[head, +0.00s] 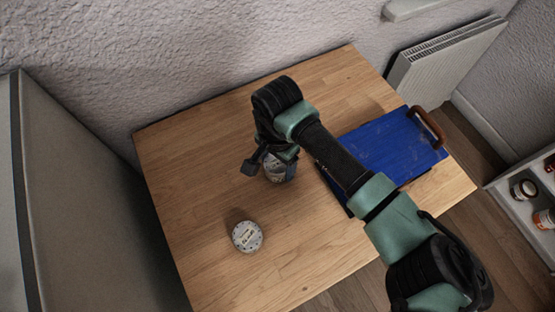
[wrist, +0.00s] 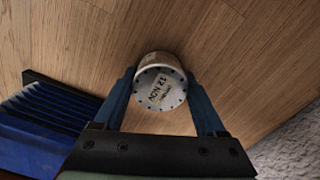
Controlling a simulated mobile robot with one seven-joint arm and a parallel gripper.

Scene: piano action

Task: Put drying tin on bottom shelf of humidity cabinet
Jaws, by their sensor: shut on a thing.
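My gripper (wrist: 160,92) is shut on a round metal tin (wrist: 160,88), one finger on each side. Its pale lid has small holes around the rim and a label reading "12 NOV". In the head view, my gripper (head: 270,163) is over the wooden table, and the held tin (head: 281,170) shows partly beneath my wrist. I cannot tell whether it touches the table. A second, similar tin (head: 246,237) with a holed, labelled lid stands on the table, nearer the front left and apart from my gripper. No cabinet shelf shows clearly as the humidity cabinet's.
The wooden table (head: 200,180) is mostly clear on its left. A blue case (head: 385,148) with a brown handle lies at its right. A tall grey body (head: 85,200) stands left. A white shelf unit (head: 508,185) with jars is far right. A radiator (head: 440,65) hangs behind.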

